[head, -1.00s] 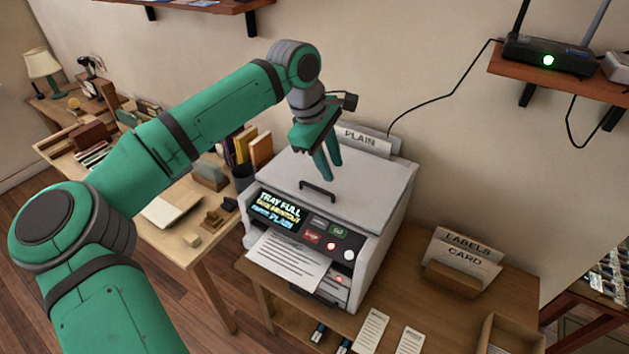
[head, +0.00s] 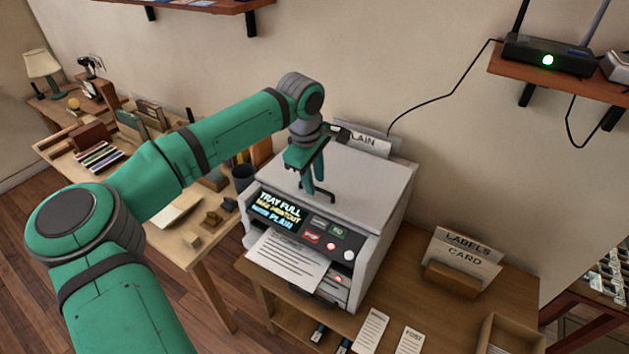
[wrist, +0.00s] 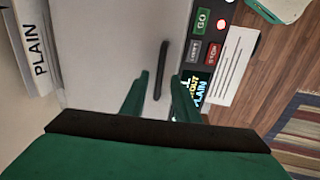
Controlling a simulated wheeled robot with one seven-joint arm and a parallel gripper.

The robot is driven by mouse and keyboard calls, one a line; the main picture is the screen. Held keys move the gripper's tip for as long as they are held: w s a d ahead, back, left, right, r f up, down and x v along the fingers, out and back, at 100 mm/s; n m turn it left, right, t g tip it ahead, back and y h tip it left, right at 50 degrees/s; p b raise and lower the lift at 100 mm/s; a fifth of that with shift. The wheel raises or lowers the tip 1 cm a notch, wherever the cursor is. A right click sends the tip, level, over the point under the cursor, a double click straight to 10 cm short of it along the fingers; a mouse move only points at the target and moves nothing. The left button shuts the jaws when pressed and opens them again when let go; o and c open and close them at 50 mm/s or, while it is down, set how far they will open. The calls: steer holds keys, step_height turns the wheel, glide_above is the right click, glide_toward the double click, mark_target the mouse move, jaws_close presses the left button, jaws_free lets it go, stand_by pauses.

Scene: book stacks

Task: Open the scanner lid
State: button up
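The scanner lid (head: 362,187) is the flat grey top of the white printer and lies shut. Its dark bar handle (wrist: 161,70) runs between my fingers' lines in the wrist view; in the head view my fingers partly hide it. My gripper (head: 316,190) points down at the handle, just above or around it; I cannot tell if it touches. In the wrist view my gripper (wrist: 158,82) has its two green fingers apart, one on each side of the handle's near end, with nothing clasped.
The front panel (head: 308,225) has a lit display reading "TRAY FULL" and several buttons. A printed sheet (head: 288,260) lies in the output tray. A "PLAIN" paper holder (head: 370,143) stands behind the lid. A "LABELS" and "CARD" holder (head: 462,256) stands to the right.

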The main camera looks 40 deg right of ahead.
steer(key=shift+d+f, duration=0.15)
steer(key=shift+f, duration=0.35)
steer(key=shift+s, duration=0.1)
jaws_close()
steer(key=shift+r, duration=0.1)
